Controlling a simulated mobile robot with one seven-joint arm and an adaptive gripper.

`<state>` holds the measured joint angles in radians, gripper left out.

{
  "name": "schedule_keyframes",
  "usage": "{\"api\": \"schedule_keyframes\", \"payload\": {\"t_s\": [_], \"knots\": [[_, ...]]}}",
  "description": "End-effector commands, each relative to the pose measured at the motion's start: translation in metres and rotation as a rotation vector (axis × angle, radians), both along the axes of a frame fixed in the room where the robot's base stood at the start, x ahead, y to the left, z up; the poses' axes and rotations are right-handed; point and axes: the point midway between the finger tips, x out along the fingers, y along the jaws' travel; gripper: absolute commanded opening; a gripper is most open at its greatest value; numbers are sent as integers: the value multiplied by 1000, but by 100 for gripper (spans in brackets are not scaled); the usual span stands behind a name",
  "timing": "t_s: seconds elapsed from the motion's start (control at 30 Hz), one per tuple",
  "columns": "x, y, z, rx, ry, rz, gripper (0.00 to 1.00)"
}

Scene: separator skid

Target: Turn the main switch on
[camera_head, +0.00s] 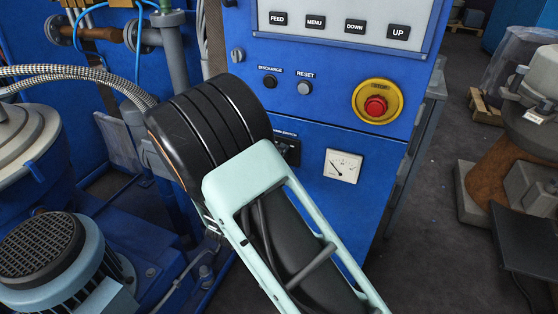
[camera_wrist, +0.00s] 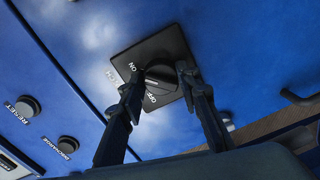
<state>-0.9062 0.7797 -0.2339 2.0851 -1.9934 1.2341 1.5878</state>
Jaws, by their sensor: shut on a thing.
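The main switch shows in the wrist view as a black square plate (camera_wrist: 122,60) on the blue panel, with a round black knob (camera_wrist: 162,70) and the labels ON and OFF. A white mark on the knob points left, seemingly between the two labels. My gripper (camera_wrist: 160,82) has a finger on each side of the knob's grip and is shut on it. In the head view, only the right edge of the main switch (camera_head: 293,153) shows beside my arm; my fingers are hidden behind my wrist there.
Above the switch are the discharge button (camera_head: 270,81), the reset button (camera_head: 305,88) and a red emergency stop (camera_head: 376,105). A gauge (camera_head: 343,166) sits right of the switch. A motor (camera_head: 55,260) and hoses (camera_head: 75,75) stand at left.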

Motion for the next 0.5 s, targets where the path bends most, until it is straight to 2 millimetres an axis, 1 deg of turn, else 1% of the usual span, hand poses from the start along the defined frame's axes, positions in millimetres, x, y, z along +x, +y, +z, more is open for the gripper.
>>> {"api": "schedule_keyframes", "payload": {"t_s": [0.27,0.3,0.43,0.5], "knots": [[0,0,1,4,-1,0,6],[0,0,1,4,-1,0,35],[0,0,1,3,-1,0,48],[0,0,0,2,-1,0,48]]}}
